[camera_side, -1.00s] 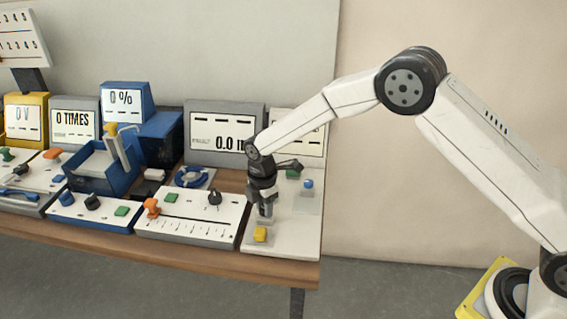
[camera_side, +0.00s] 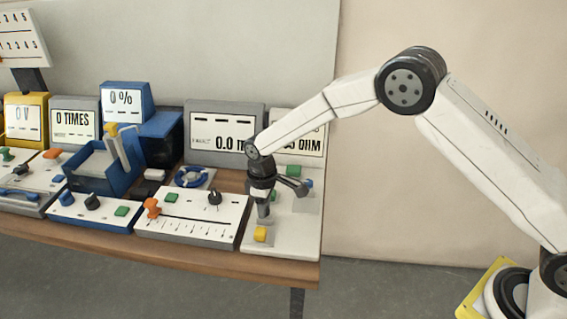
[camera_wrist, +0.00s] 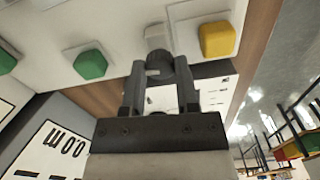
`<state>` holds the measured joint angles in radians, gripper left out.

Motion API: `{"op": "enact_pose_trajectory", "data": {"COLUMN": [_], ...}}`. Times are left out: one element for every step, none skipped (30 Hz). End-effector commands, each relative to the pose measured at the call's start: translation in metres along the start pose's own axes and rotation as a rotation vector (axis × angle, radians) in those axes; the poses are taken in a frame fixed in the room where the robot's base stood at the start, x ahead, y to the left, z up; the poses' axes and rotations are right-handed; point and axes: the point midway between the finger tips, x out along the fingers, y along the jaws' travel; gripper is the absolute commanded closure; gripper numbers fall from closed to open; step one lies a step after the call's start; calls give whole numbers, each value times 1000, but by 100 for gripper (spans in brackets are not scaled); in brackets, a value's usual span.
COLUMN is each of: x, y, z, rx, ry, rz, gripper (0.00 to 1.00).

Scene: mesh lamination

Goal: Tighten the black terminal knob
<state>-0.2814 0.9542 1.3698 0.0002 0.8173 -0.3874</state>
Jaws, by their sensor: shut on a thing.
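The black terminal knob (camera_wrist: 160,66) shows in the wrist view as a dark round shape between my two fingers, beside a pale metal part. My gripper (camera_wrist: 161,88) is shut on it, one finger on each side. In the side view my gripper (camera_side: 263,216) points down at the white panel (camera_side: 285,238) at the right end of the bench, just behind a yellow button (camera_side: 260,234). The knob is hidden there by the fingers. A display (camera_side: 312,145) behind this panel reads "5 OHM" at its end; my arm covers the rest.
A blue knob (camera_side: 309,183) stands behind my gripper on the same panel. To the left is a panel with a slider (camera_side: 152,207), a black dial (camera_side: 214,198) and a green button (camera_side: 172,197). A blue ring-shaped wheel (camera_side: 192,177) lies behind it. Beyond the bench's right edge is free room.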

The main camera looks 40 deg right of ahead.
Motion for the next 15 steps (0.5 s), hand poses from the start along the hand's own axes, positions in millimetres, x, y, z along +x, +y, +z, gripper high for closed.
{"op": "enact_pose_trajectory", "data": {"x": [0, 0, 0, 0, 0, 0, 0, 0, 0, 0, 0, 0, 0, 0, 0], "y": [0, 0, 0, 0, 0, 0, 0, 0, 0, 0, 0, 0, 0, 0, 0], "z": [0, 0, 0, 0, 0, 0, 0, 0, 0, 0, 0, 0, 0, 0, 0], "rx": [45, 74, 111, 140, 169, 206, 235, 263, 301, 330, 358, 396, 425, 453, 491], "ry": [0, 0, 0, 0, 0, 0, 0, 0, 0, 0, 0, 0, 0, 0, 0], "rz": [0, 0, 0, 0, 0, 0, 0, 0, 0, 0, 0, 0, 0, 0, 0], "gripper": [100, 100, 100, 100, 100, 100, 100, 100, 100, 100, 100, 100, 100, 100, 100]}}
